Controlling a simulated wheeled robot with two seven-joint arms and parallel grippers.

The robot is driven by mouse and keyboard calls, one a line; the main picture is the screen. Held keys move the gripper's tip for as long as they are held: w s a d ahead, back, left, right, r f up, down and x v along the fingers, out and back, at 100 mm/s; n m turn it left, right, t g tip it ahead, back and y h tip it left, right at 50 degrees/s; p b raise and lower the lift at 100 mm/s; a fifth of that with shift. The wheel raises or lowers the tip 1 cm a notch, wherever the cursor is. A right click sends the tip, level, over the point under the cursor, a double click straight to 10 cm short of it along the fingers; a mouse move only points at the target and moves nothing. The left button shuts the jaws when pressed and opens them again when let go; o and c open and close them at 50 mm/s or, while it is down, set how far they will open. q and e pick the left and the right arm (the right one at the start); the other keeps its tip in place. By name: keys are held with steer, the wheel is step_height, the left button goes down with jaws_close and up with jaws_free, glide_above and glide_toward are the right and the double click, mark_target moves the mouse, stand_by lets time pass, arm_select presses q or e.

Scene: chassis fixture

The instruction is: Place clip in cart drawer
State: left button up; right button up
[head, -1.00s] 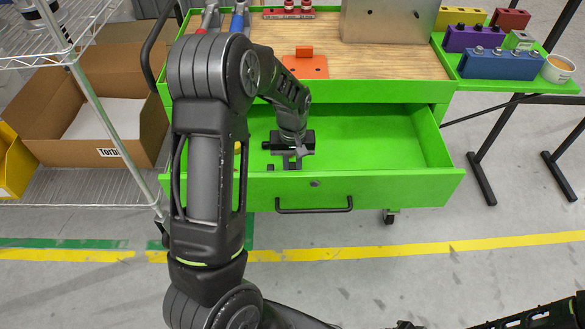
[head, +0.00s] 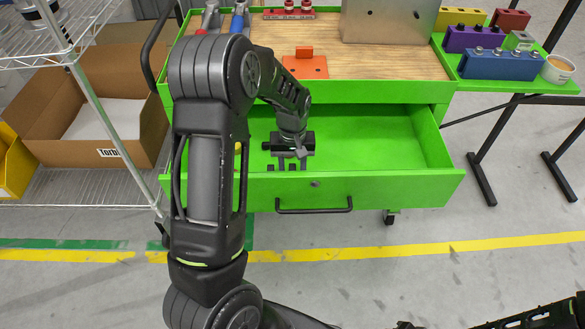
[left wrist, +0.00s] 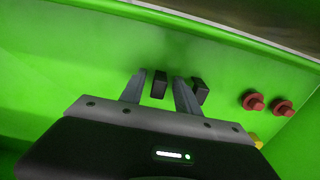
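My left gripper (head: 292,160) hangs inside the open green drawer (head: 365,172), over its left half. In the left wrist view my left gripper's grey fingers (left wrist: 162,88) are spread apart. One small dark block (left wrist: 160,85) shows between the fingers, clear of the right one. Another dark block (left wrist: 200,90) shows just right of the right finger. Small dark pieces also show below the gripper in the head view. I cannot tell which of these is the clip. A dark part of my right arm shows at the bottom right; its gripper is out of view.
Red knob-like parts (left wrist: 254,101) lie in the drawer. An orange bracket (head: 305,68) and a metal box (head: 385,22) stand on the wooden top. Colored blocks (head: 500,64) sit on the right side shelf. A wire shelf with a cardboard box (head: 100,150) stands left.

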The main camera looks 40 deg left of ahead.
mark_target(292, 169)
arm_select(q)
step_height(292, 169, up, 12)
steer(key=p, duration=0.1)
stand_by(0.4)
steer(key=shift+c, duration=0.5)
stand_by(0.9)
